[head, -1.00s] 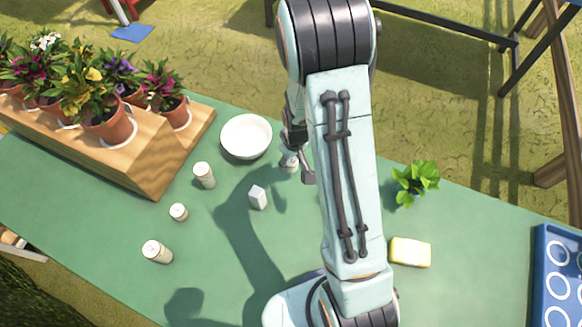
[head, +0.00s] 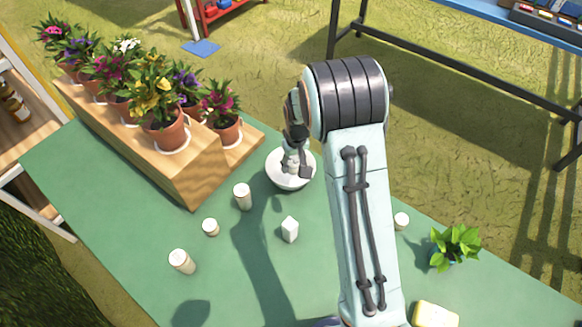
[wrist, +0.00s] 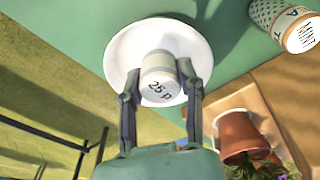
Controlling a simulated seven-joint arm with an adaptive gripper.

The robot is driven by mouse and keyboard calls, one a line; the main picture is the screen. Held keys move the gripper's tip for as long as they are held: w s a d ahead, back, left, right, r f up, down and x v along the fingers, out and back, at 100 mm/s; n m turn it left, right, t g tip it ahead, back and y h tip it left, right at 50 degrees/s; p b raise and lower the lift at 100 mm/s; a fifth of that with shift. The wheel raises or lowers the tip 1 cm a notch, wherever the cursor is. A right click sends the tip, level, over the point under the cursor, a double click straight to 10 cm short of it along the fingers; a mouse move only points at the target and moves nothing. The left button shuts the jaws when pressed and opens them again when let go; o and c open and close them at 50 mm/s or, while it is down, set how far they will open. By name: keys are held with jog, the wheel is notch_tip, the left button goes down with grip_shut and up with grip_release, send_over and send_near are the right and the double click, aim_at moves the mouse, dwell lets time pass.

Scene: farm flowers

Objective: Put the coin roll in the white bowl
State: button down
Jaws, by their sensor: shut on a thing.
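The coin roll (wrist: 160,78) is a short white cylinder marked "25 p". My gripper (wrist: 162,84) is shut on it, one finger on each side. The white bowl (wrist: 118,58) shows behind the roll in the wrist view, and the roll overlaps its middle. In the head view my gripper (head: 297,168) is over the white bowl (head: 290,182), beside the wooden planter stand. Whether the roll's lower end touches the bowl is hidden.
Several other white cylinders stand about, including a tall one (head: 243,196) near the bowl, plus a white block (head: 289,229). The wooden stand (head: 187,182) with potted flowers is close on the left. A small plant (head: 455,246) and yellow sponge (head: 435,314) are at right.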

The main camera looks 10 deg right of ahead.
aim_at(291, 169)
jog(key=w+f, duration=0.2)
jog(key=f, duration=0.1)
jog(key=shift+w+a, duration=0.1)
jog(key=shift+w, duration=0.15)
jog(key=shift+w+f, duration=0.15)
jog(key=shift+f, duration=0.75)
jog(key=shift+w+f, duration=0.1)
jog(key=shift+f, duration=0.75)
jog(key=shift+f, duration=0.15)
jog(key=c, duration=0.7)
grip_release()
